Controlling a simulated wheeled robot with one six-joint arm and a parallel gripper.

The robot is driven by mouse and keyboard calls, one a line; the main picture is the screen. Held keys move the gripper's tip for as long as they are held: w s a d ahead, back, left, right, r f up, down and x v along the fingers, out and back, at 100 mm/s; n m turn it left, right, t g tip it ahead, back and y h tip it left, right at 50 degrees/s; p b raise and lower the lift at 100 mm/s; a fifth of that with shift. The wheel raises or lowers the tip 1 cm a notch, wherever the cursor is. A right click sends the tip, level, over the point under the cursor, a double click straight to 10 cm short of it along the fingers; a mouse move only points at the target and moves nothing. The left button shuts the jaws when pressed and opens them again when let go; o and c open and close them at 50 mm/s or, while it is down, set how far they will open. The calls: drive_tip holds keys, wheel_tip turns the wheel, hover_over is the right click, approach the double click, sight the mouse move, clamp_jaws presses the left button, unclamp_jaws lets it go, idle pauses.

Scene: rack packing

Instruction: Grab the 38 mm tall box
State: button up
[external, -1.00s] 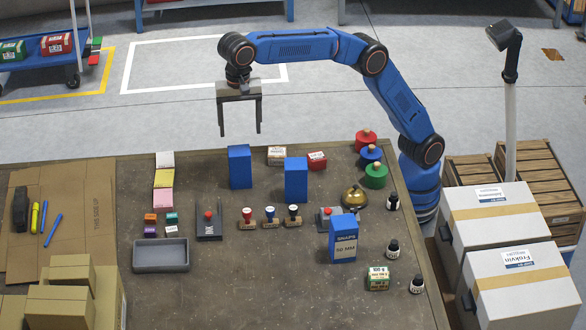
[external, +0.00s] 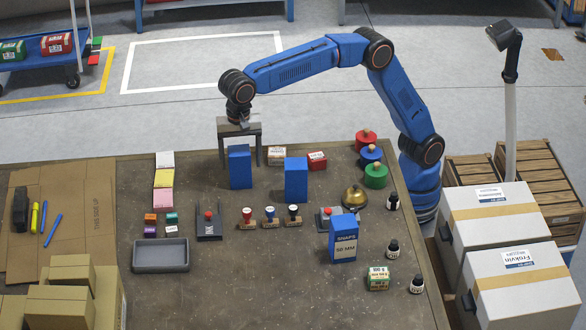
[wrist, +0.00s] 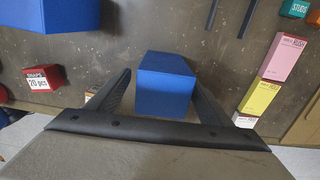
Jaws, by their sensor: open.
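My gripper (external: 240,158) points down at the back of the table, open, with one finger on each side of the left blue box (external: 240,170). In the wrist view the same blue box (wrist: 165,85) stands between the two fingers, with a gap visible at each side. A second blue box (external: 296,180) stands just right of it. A third blue box (external: 343,243), nearer the front, has a label that seems to read "SNAPS 50 MM". I see no readable height on the two back boxes; their labels are hidden.
Small beige (external: 277,156) and red (external: 316,161) boxes stand behind and right of the blue boxes. Coloured note pads (external: 164,179) lie to the left. Stamps (external: 269,217) and a grey tray (external: 160,255) are in front. A brass bell (external: 354,197) stands to the right.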

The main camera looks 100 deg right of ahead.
sight(240, 168)
drive_tip(key=shift+w+a+f, duration=0.15)
drive_tip(key=shift+f, duration=1.7)
drive_tip(key=c, duration=1.3)
drive_tip(key=shift+c, duration=0.2)
drive_tip(key=shift+r, duration=0.1)
